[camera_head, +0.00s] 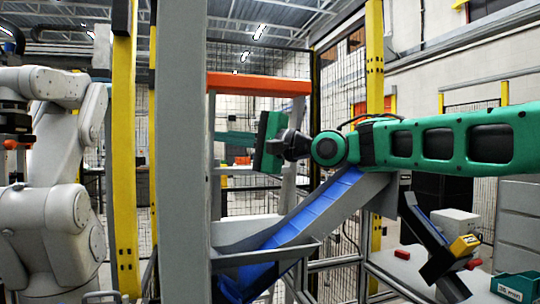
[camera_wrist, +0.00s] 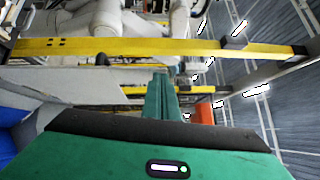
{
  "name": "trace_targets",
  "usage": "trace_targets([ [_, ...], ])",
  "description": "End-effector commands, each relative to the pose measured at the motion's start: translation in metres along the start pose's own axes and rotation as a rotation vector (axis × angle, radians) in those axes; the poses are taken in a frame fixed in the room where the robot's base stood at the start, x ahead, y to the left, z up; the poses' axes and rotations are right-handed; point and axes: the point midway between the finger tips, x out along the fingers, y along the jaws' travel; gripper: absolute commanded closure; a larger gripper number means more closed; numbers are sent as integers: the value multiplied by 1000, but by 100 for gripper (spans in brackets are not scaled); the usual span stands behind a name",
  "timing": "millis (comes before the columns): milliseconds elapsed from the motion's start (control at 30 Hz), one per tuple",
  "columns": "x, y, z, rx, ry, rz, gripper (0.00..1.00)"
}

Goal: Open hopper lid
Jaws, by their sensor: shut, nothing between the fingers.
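My gripper (camera_head: 220,140) reaches in from the right in the head view, its green fingers pointing left toward a tall grey post (camera_head: 183,150). In the wrist view the fingers (camera_wrist: 160,84) are together and hold nothing. Below my gripper, in the head view, is a grey hopper-like trough (camera_head: 290,254) with a blue sloping chute (camera_head: 325,208) rising to the right. I cannot make out a separate hopper lid or its handle. An orange crossbar (camera_head: 258,85) spans above my gripper. I cannot tell whether the fingers touch anything.
A yellow post (camera_head: 123,150) and a white robot arm (camera_head: 48,170) stand at the left. Mesh fencing is behind. At the right, a table holds a white box (camera_head: 456,222) and a teal bin (camera_head: 516,287). Part of the blue chute (camera_wrist: 15,112) shows at the wrist view's left.

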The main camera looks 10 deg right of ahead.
Motion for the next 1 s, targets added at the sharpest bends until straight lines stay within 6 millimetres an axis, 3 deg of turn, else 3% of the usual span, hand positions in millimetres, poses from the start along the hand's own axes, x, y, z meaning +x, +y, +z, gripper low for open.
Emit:
trace_targets([
  [267, -21, -2, -19, 2, -10, 2, 100],
  [500, -71, -7, -18, 2, -12, 3, 100],
  [700, -101, -9, -16, 2, -17, 4, 100],
  [1000, -117, -10, -14, 3, -22, 4, 100],
])
